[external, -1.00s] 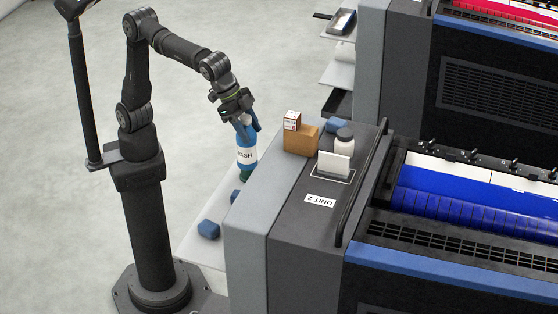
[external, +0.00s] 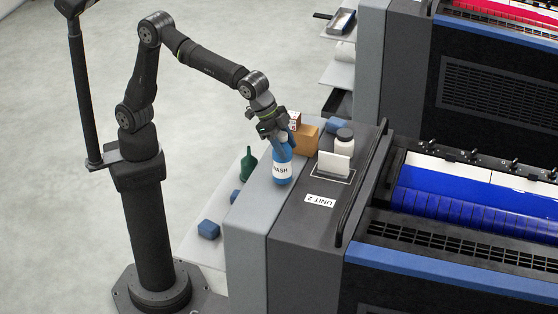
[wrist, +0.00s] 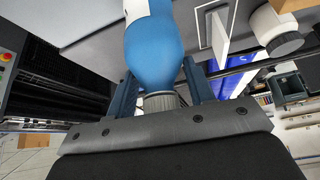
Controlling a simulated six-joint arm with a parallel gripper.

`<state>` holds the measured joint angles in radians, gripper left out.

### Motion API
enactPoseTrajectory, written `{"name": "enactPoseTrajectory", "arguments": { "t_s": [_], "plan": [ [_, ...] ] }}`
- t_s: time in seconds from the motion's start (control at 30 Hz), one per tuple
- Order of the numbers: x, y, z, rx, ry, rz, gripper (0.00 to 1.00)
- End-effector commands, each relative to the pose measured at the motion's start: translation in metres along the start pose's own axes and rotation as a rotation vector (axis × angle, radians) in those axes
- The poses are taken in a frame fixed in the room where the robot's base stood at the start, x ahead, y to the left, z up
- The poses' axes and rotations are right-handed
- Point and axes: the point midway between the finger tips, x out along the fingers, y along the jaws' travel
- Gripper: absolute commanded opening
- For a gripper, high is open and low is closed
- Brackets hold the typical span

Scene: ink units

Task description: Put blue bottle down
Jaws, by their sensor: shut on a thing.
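The blue bottle (external: 282,168) has a white label reading "WASH". It is upright over the top of the grey unit (external: 262,200); I cannot tell whether its base touches the surface. My gripper (external: 279,140) is shut on the bottle near its neck. In the wrist view the bottle (wrist: 153,50) fills the upper middle, with its ribbed collar between the two fingers (wrist: 160,98).
A cardboard box (external: 305,140) with a small carton (external: 294,119) is just behind the bottle. A white jar (external: 344,142), white card (external: 334,166) and blue block (external: 337,125) stand to the right.

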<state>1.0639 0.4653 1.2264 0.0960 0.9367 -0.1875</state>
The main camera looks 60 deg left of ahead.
Motion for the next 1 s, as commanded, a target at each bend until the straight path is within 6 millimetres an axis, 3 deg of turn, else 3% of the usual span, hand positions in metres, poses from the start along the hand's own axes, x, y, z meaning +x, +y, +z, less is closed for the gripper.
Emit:
{"name": "enactPoseTrajectory", "arguments": {
  "t_s": [0.1,0.47,0.5,0.57,0.87,1.0],
  "plan": [
    [0.011,0.0,0.006,0.0,0.001,0.0,0.0],
    [0.014,0.0,0.008,0.0,0.002,0.0,0.0],
    [0.014,0.0,0.008,0.0,0.001,0.0,0.56],
    [0.014,0.0,0.008,0.0,0.001,0.0,0.68],
    [0.013,0.0,0.008,0.0,0.001,0.0,0.7],
    [0.002,0.001,0.006,0.0,0.003,0.0,0.7]
  ]
}}
